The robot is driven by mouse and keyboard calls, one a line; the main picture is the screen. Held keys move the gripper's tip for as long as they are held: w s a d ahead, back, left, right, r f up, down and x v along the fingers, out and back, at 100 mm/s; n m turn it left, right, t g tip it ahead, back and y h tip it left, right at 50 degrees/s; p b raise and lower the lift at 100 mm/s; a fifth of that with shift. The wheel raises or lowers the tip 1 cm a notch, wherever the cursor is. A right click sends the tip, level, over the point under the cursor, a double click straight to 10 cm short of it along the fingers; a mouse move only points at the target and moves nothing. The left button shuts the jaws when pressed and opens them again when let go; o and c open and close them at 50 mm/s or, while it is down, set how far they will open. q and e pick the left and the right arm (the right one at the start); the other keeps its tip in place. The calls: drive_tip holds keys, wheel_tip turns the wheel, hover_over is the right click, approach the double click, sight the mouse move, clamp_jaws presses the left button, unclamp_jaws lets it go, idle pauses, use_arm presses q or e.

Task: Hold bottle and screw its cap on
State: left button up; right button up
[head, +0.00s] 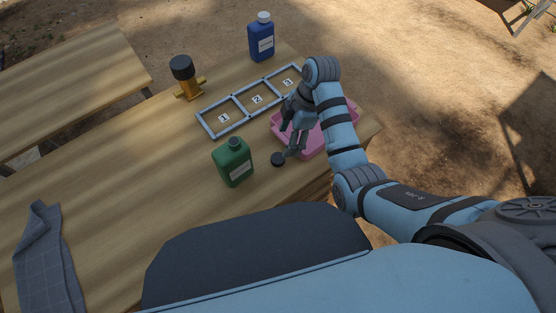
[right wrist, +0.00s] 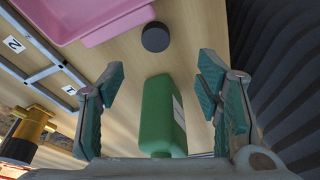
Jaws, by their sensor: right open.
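My right gripper (head: 293,143) is open and empty above the table, beyond the cap and to the right of the bottle. In the right wrist view the open fingers of my right gripper (right wrist: 160,77) frame the green bottle (right wrist: 160,118) without visible contact; the cap (right wrist: 155,37) shows farther up. My left gripper is not in view.
A pink tray (head: 327,144) sits under my right arm. A grey frame (head: 240,123) numbered 1 to 3 lies behind the bottle. A blue bottle (head: 261,42) with a white cap and a brass fitting (head: 187,89) stand farther back. A grey cloth (head: 45,257) lies front left.

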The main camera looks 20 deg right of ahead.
hover_over(278, 158)
drive_tip(key=d, duration=0.1)
drive_tip(key=f, duration=0.2)
drive_tip(key=f+b, duration=0.1)
drive_tip(key=f, duration=0.1)
drive_tip(key=shift+s+d+f, duration=0.2)
drive_tip(key=shift+f, duration=0.2)
drive_tip(key=b+x, duration=0.1)
drive_tip(key=x, duration=0.4)
drive_tip(key=shift+w+d+f+b, duration=0.2)
drive_tip(key=shift+w+b, duration=0.05)
drive_tip(key=shift+b, duration=0.15)
drive_tip(key=shift+c, duration=0.6)
drive_tip(key=c, duration=0.7)
